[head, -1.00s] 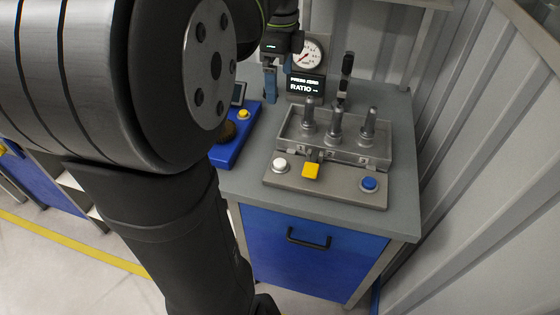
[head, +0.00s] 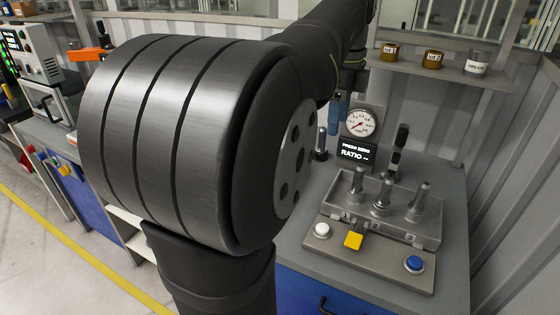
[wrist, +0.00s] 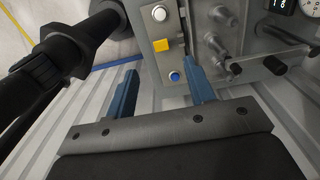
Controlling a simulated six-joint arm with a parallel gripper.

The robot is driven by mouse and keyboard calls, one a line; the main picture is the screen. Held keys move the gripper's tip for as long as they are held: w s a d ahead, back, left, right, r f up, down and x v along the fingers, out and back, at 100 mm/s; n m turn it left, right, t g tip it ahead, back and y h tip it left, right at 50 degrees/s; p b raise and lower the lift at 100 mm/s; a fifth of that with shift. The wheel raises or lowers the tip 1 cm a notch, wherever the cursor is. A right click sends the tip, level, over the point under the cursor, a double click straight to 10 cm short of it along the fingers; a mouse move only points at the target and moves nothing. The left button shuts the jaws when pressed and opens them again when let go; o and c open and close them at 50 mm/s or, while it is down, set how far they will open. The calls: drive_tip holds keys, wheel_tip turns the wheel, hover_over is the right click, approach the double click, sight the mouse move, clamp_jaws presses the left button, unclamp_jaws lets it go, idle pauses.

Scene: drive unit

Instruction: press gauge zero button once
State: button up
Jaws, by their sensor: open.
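The round white gauge (head: 361,122) stands at the back of the grey bench above a dark display (head: 356,152) reading "PRESS ZERO" and "RATIO --". A front plate (head: 385,262) carries a white button (head: 322,230), a yellow block (head: 353,240) and a blue button (head: 414,264). No label shows which button is the gauge zero. My gripper (head: 335,115) is left of the gauge in the head view, partly hidden. In the wrist view my gripper (wrist: 161,66) is open and empty, and the blue button (wrist: 174,77) appears between its fingers; the height gap cannot be told.
A metal block with several upright plungers (head: 382,205) stands behind the buttons. A black-handled lever (head: 398,145) stands right of the display. A shelf (head: 440,68) with labelled cups is above. A corrugated wall (head: 505,200) closes the right side. My arm hides the bench's left part.

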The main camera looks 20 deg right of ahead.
drive_tip(key=shift+f+n, duration=0.5)
drive_tip(key=shift+f, duration=0.05)
drive_tip(key=c, duration=0.7)
drive_tip(key=f+n, duration=0.4)
drive_tip(key=n, duration=0.1)
drive_tip(key=f+n, duration=0.2)
drive_tip(key=f, duration=0.1)
drive_tip(key=shift+w+d, duration=0.25)
drive_tip(key=shift+w, duration=0.1)
clamp_jaws()
wheel_tip(320, 180, down, 9)
drive_tip(key=n, duration=1)
drive_tip(key=shift+s+a, duration=0.2)
drive_tip(key=shift+a, duration=0.05)
